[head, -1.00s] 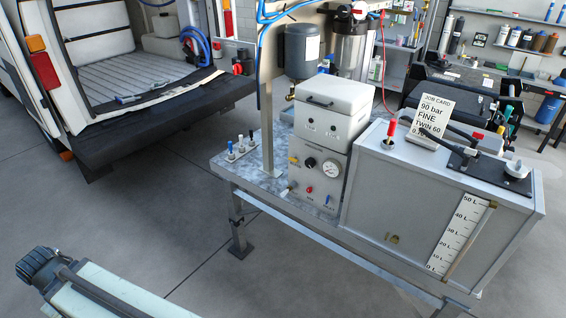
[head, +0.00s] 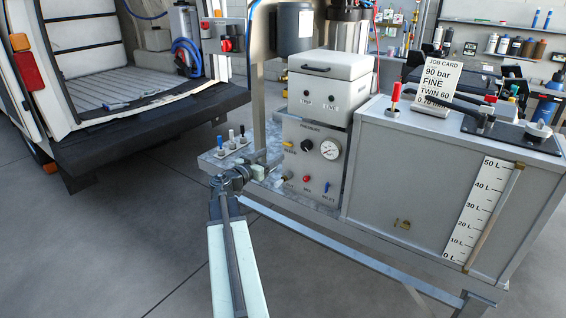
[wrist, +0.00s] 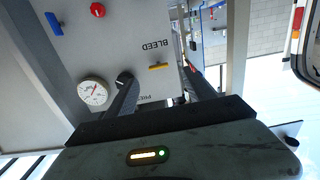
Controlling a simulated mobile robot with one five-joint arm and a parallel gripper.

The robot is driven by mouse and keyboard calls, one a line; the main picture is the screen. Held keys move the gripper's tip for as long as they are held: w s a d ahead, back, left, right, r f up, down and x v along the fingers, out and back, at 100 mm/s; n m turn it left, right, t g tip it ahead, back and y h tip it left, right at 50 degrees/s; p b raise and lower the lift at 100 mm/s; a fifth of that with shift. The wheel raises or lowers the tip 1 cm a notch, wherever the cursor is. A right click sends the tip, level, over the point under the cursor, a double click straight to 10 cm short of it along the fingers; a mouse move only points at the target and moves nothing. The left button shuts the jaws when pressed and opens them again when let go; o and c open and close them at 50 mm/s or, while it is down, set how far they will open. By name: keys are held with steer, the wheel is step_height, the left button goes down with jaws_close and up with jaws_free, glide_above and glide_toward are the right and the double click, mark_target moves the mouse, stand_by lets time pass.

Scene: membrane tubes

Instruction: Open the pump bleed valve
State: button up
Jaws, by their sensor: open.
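The pump unit (head: 312,150) is a pale box on the bench with a front panel. Its bleed valve (head: 287,144) has a small yellow handle at the panel's upper left. In the wrist view, which is upside down, the yellow bleed handle (wrist: 158,66) lies crosswise beside the BLEED label. My gripper (head: 272,166) is open in front of the panel's left side, lower in the head view than the handle. In the wrist view the handle shows between the two dark fingers of my gripper (wrist: 157,82). I see no contact, and the distance to the handle is unclear.
Coloured small valves (head: 231,142) stand on the bench at left. A grey tank (head: 420,185) stands at right. The floor in front is clear.

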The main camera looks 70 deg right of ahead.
mark_target(286, 145)
steer(key=x, duration=0.8)
steer(key=shift+s+d+r, duration=0.15)
steer(key=shift+s+r, duration=0.05)
steer(key=shift+r, duration=0.05)
jaws_close()
